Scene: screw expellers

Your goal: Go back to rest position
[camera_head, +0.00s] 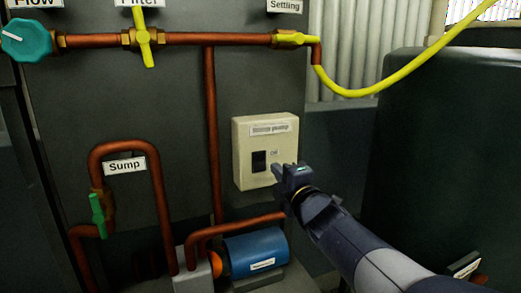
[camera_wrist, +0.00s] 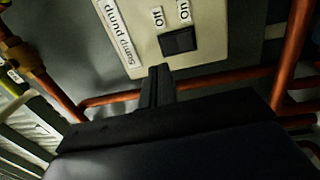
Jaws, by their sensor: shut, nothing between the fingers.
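My gripper (camera_head: 284,172) is shut and empty, at the lower right edge of the cream pump switch box (camera_head: 249,180) in the head view. The box carries a label and a black switch (camera_head: 258,161). In the wrist view my gripper (camera_wrist: 160,72) points at the sump pump box (camera_wrist: 140,30), its fingertips just below the black switch (camera_wrist: 178,42). I cannot tell whether the fingertips touch the box. My arm reaches in from the lower right.
Copper pipes (camera_head: 212,110) run across the dark panel. A blue pump motor (camera_head: 256,249) sits below the box. A yellow hose (camera_head: 362,94) hangs at upper right, near a large dark tank (camera_head: 450,140). A green-handled valve (camera_head: 98,214) and yellow valve (camera_head: 143,38) are left.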

